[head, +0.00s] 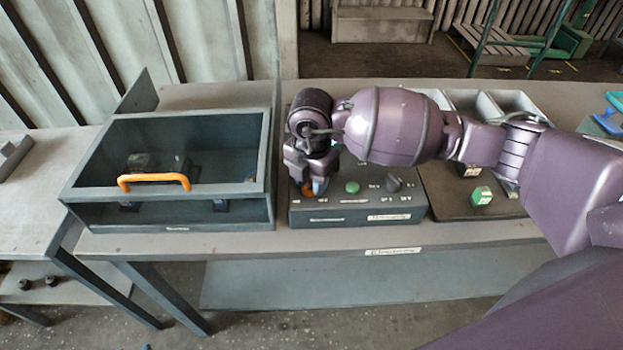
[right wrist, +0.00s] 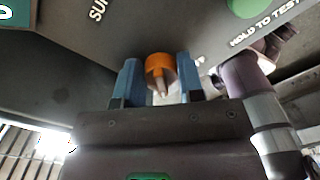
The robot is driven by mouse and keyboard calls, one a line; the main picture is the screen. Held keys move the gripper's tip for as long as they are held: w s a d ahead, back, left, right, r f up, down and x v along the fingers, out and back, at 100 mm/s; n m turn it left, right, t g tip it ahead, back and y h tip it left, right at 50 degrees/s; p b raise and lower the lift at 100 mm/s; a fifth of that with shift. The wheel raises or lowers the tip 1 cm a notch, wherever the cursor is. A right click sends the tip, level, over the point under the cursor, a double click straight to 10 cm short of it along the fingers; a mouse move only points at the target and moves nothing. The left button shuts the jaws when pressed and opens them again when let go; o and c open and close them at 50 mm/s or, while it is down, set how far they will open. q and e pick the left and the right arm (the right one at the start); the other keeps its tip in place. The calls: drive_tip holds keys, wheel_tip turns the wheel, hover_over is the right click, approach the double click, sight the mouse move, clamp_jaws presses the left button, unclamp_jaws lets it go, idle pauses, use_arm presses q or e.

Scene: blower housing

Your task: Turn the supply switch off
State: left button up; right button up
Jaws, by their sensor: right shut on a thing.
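The supply switch is an orange rotary knob (head: 316,188) at the left of a grey control panel (head: 350,214). My right gripper (head: 308,186) reaches down over it and partly hides it. In the right wrist view the orange knob (right wrist: 160,66) sits between the two blue fingers of my right gripper (right wrist: 161,82), which is shut on it. The knob's pale pointer aims toward the gripper's palm in that view. The switch label is only partly readable there, starting with "SU". My left gripper is not in view.
A green button (head: 352,187) and a dark knob (head: 393,184) sit on the panel to the right. A glass-topped case (head: 172,219) with an orange handle (head: 153,181) stands at left. A green block (head: 482,195) lies on a dark mat (head: 450,207) at right.

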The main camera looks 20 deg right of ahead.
drive_tip(key=n+b, duration=0.1)
drive_tip(key=n, duration=0.3)
drive_tip(key=shift+w+a, duration=0.1)
drive_tip(key=shift+w, duration=0.05)
drive_tip(key=n+b, duration=0.1)
drive_tip(key=n, duration=0.3)
drive_tip(key=shift+a, duration=0.1)
drive_tip(key=n+b, duration=0.1)
drive_tip(key=n, duration=0.4)
drive_tip(key=shift+a, duration=0.15)
drive_tip(key=n+b, duration=0.1)
drive_tip(key=n, duration=0.1)
drive_tip(key=shift+n, duration=0.4)
drive_tip(key=shift+r+n, duration=0.1)
drive_tip(key=shift+n, duration=0.3)
drive_tip(key=shift+a, duration=0.1)
drive_tip(key=o, duration=0.8)
drive_tip(key=shift+o, duration=0.4)
